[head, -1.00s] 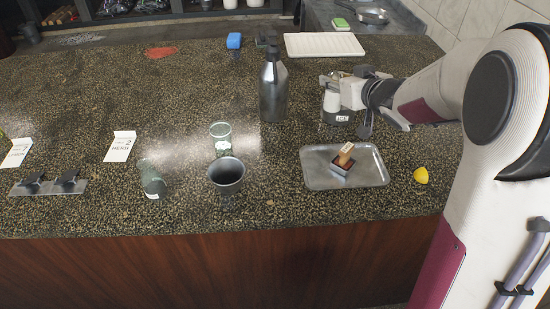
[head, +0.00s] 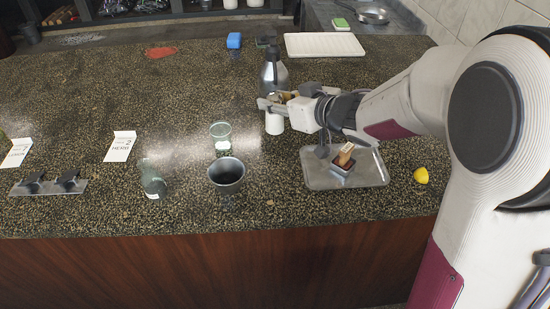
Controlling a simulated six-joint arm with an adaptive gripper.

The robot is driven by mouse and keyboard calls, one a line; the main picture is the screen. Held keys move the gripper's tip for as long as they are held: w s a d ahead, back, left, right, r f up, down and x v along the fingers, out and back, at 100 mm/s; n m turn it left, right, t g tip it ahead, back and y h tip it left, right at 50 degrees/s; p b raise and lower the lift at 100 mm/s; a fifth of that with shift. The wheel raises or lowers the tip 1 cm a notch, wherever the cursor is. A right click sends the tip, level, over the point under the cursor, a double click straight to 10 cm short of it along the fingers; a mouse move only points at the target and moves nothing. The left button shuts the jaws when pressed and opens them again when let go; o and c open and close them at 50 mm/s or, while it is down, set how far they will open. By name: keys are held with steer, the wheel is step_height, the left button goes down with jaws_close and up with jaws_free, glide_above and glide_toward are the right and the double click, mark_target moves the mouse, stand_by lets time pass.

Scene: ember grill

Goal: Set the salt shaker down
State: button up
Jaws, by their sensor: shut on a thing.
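My gripper (head: 273,101) is shut on the salt shaker (head: 274,123), a small white upright cylinder. They are in front of the steel pump bottle (head: 271,73) and overlap its lower part in the head view. The gripper comes in from the right and hides the shaker's top. I cannot tell whether the shaker's bottom touches the speckled counter (head: 110,95).
A clear glass (head: 221,132) and a dark metal cup (head: 226,175) stand to the left and front. A metal tray (head: 317,178) holding a small box with a wooden piece (head: 345,155) lies below my arm. A lemon (head: 421,176) lies right. The counter's left middle is clear.

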mark_target(282, 123)
steer(key=shift+f, duration=3.1)
steer(key=shift+f, duration=1.85)
steer(key=shift+f, duration=0.2)
steer(key=o, duration=1.3)
steer(key=shift+r, duration=0.2)
steer(key=shift+v, duration=6)
